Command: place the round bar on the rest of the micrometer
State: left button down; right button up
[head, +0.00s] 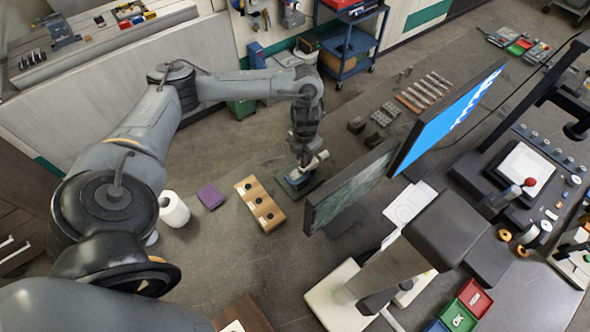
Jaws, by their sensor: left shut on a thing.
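My left gripper (303,164) points down at the far side of the bench, left of the dark screen. It is shut on a small piece that it mostly hides, which looks like the round bar. A small pale and blue device on a dark green base (299,187) sits right under the fingers and appears to be the micrometer. A pale cylindrical part (318,158) shows beside the fingers. I cannot tell whether the held piece touches the rest. My right gripper is not in view.
A wooden block with dark round holes (260,203), a purple pad (210,196) and a white roll (174,209) stand to the left. The dark panel (347,187) and blue-lit screen (445,122) stand close on the right. Rows of small metal parts (423,93) lie behind.

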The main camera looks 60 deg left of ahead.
pick_arm(q)
jog(key=shift+s+a+f+b, duration=0.25)
jog(key=shift+s+f, duration=0.2)
jog(key=shift+s, duration=0.25)
jog(key=shift+s+a+f+b, duration=0.1)
jog(key=shift+s+f+b, duration=0.3)
jog(key=shift+s, duration=0.25)
notch_tip(320, 180, down, 3)
jog(key=shift+f+b, duration=0.2)
jog(key=shift+b, duration=0.45)
jog(key=shift+w+f, duration=0.1)
jog(key=shift+f, duration=0.2)
jog(key=c, duration=0.9)
grip_release()
jog(key=shift+c, duration=0.2)
jog(key=shift+r, duration=0.1)
